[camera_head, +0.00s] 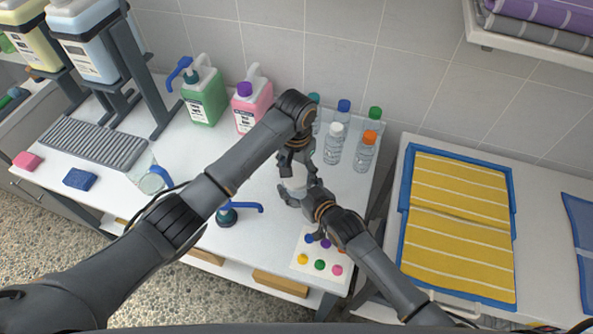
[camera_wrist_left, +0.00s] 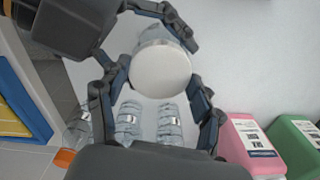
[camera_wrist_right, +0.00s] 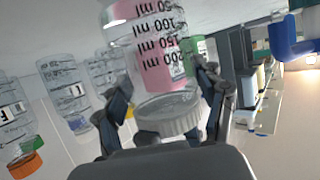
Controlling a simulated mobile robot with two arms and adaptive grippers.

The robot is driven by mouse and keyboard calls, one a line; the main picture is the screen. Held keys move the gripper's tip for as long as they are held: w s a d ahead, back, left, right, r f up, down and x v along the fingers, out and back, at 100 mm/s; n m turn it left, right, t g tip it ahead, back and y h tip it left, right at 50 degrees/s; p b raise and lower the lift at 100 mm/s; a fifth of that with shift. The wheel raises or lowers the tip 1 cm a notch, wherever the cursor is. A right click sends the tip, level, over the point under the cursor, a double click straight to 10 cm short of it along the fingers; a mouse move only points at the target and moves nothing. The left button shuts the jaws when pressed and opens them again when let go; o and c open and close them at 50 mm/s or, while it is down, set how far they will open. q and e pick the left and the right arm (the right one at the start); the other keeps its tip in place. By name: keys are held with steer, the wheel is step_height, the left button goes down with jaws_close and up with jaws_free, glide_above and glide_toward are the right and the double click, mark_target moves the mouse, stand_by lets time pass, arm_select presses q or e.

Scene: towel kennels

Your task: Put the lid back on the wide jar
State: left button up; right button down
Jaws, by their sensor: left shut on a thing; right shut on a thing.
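The wide jar (camera_wrist_right: 150,50) is clear with black ml marks, and it shows in the head view (camera_head: 297,184) above the white table. My right gripper (camera_head: 304,194) is shut on it from the right. The round white lid (camera_wrist_left: 161,69) lies between the fingertips of my left gripper (camera_wrist_left: 158,78), which is shut on it from above. In the right wrist view the lid (camera_wrist_right: 168,115) is at the jar's mouth, with the picture upside down. I cannot tell whether it is fully seated. In the head view my grippers hide most of the jar and lid.
Several small capped bottles (camera_head: 333,143) stand just behind my grippers. A green pump jug (camera_head: 204,98) and a pink jug (camera_head: 251,105) stand at the back. A clear vessel (camera_head: 151,182) stands left.

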arm_select(q)
steer(key=shift+m, duration=0.5)
steer(key=o, duration=1.3)
steer(key=shift+c, duration=0.2)
steer(key=shift+r, duration=2.25)
steer(key=shift+c, duration=0.3)
